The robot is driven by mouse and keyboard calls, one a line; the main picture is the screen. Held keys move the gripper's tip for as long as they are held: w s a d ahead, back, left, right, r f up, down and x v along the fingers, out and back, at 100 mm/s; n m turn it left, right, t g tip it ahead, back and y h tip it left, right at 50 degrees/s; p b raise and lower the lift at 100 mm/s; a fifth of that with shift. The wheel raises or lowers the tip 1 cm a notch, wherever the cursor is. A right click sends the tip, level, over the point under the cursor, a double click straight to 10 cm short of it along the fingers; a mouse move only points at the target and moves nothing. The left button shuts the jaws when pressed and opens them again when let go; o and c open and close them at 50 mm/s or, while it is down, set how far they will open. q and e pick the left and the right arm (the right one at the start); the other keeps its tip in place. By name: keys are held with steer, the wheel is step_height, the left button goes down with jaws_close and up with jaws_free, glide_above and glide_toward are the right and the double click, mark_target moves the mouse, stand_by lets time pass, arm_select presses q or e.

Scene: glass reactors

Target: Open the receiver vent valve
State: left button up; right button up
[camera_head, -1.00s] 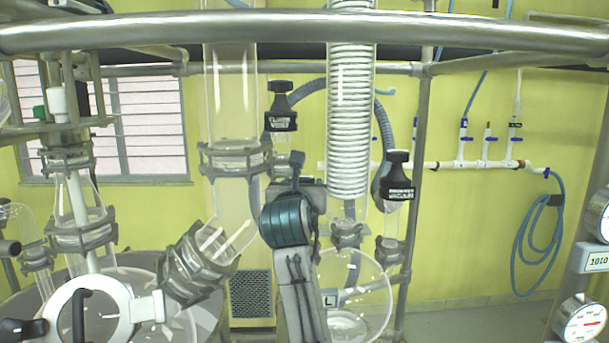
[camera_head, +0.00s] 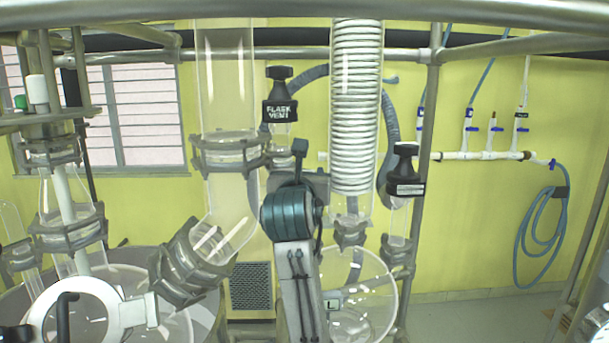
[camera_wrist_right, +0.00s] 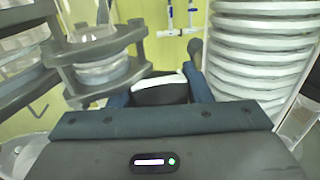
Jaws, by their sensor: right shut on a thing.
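My right gripper (camera_wrist_right: 158,88) is shut on a black handle-like piece with a white band (camera_wrist_right: 160,82); both fingers flank it in the right wrist view. I cannot tell from the pictures which valve the held piece belongs to. My left gripper is not in view.
The glass column's clamped flange (camera_head: 238,153) is close on the left, also in the right wrist view (camera_wrist_right: 98,65). The coil condenser (camera_head: 356,110) is close on the right. A round glass flask (camera_head: 372,290) stands below. A metal bar (camera_head: 480,12) crosses the top.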

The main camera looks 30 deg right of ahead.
steer(key=shift+n+y, duration=0.3)
steer(key=shift+n+t+y, duration=0.7)
steer(key=shift+t+y, duration=0.1)
steer(key=shift+y, duration=0.1)
steer(key=shift+w+a+n+t+y, duration=0.15)
steer(key=shift+n+t+y, duration=0.3)
steer(key=shift+n+y, duration=0.4)
steer(key=shift+a+n+t+y, duration=0.1)
steer(key=shift+n+t+y, duration=0.4)
steer(key=shift+y, duration=0.65)
